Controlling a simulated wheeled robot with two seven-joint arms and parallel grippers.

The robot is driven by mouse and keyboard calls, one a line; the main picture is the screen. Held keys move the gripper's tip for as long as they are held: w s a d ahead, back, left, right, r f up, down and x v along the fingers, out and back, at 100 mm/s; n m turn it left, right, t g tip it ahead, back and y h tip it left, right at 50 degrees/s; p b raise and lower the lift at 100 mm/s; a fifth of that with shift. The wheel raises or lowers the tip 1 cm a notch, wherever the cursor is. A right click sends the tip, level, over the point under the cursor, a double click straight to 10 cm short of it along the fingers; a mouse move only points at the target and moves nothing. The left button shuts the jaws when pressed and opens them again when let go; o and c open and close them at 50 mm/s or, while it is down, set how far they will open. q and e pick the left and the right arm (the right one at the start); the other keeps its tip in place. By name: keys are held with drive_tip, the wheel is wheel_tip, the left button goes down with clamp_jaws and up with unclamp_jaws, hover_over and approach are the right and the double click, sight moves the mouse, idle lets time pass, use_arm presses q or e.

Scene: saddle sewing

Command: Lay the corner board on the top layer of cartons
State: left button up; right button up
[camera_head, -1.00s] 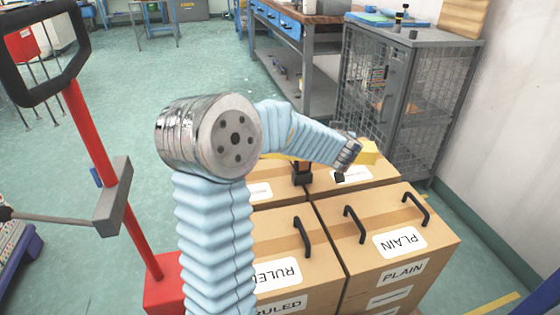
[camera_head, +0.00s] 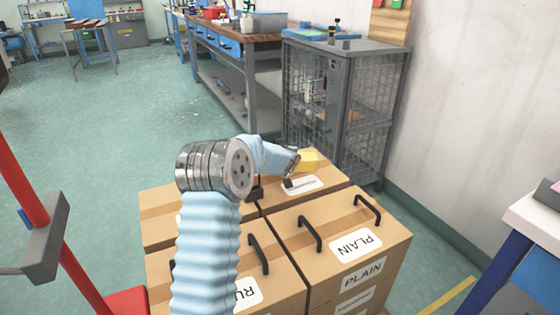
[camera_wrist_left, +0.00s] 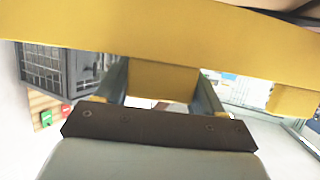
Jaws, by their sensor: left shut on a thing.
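The yellow corner board (camera_head: 308,160) shows in part beyond my left gripper (camera_head: 292,179), over the back right carton (camera_head: 330,177). In the left wrist view the board (camera_wrist_left: 150,38) spans the frame, with a yellow part between the two fingers of my left gripper (camera_wrist_left: 160,88), which is shut on it. I cannot tell whether the board touches the cartons. The front right carton (camera_head: 290,225) is marked PLAIN, and the front left carton (camera_head: 200,268) is partly hidden by my left arm. My right gripper is not in view.
A grey wire cage cabinet (camera_head: 345,105) stands behind the cartons, beside a workbench (camera_head: 235,45). Black handles (camera_head: 310,232) stick up from the carton tops. A red post (camera_head: 40,215) stands at left, and a white table (camera_head: 535,220) at right. Green floor is open at left.

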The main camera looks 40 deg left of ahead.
use_arm(q)
drive_tip(key=f, duration=0.2)
drive_tip(key=f+b, duration=0.1)
drive_tip(key=shift+w+a+f, duration=0.1)
drive_tip(key=shift+w+f, duration=0.1)
drive_tip(key=shift+f, duration=0.2)
drive_tip(key=shift+r, duration=0.1)
drive_tip(key=o, duration=1.2)
drive_tip(key=shift+s, duration=0.1)
drive_tip(key=v, duration=1.2)
